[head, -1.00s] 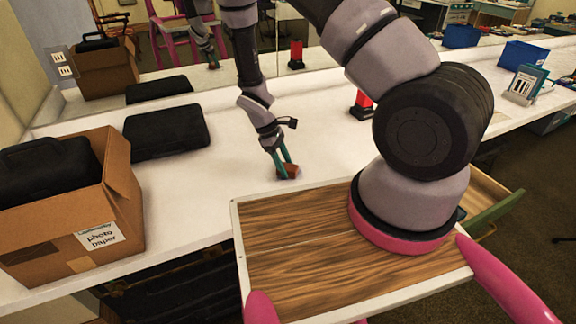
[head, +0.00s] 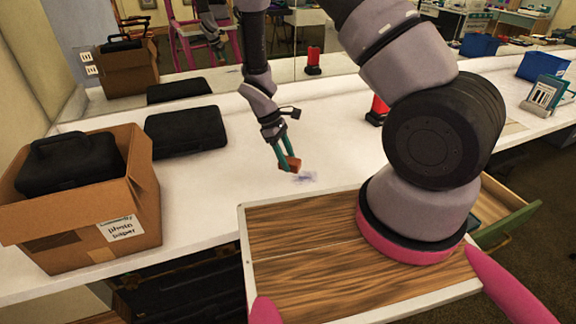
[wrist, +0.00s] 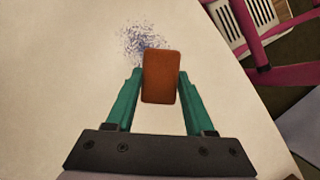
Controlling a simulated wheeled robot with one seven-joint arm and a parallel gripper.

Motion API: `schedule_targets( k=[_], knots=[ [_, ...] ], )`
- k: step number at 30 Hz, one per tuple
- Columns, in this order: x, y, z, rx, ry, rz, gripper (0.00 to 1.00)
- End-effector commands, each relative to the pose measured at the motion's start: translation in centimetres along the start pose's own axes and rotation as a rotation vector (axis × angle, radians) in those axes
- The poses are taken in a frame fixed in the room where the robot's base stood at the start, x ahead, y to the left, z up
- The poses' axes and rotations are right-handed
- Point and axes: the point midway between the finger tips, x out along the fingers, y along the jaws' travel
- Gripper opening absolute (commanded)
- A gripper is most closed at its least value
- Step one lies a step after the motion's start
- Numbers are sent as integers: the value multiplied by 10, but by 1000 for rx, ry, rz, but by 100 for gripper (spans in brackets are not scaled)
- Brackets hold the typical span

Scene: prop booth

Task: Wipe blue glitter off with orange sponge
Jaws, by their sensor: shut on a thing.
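My gripper (head: 284,168) is shut on the orange sponge (head: 293,163), a small brownish-orange block, over the white counter (head: 230,172). In the wrist view the sponge (wrist: 161,76) sits between the two green fingers. The blue glitter (head: 304,178) is a small bluish patch on the counter, just right of and nearer than the sponge in the head view. In the wrist view the glitter (wrist: 146,42) spreads beyond the sponge's far edge, partly hidden by it. I cannot tell whether the sponge touches the counter.
An open cardboard box (head: 115,238) with a black case (head: 72,163) stands at the left. Another black case (head: 186,132) lies behind it. A red and black object (head: 377,110) stands right of my gripper. A mirror runs along the back. A green drawer (head: 508,224) is open at right.

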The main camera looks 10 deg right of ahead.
Motion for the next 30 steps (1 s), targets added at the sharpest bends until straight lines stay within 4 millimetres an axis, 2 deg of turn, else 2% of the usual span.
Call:
schedule_targets(
  k=[10,30],
  knots=[
    [-25,-1,10,5,1,-2,0],
    [-28,0,5,10,1,-4,0]
  ],
)
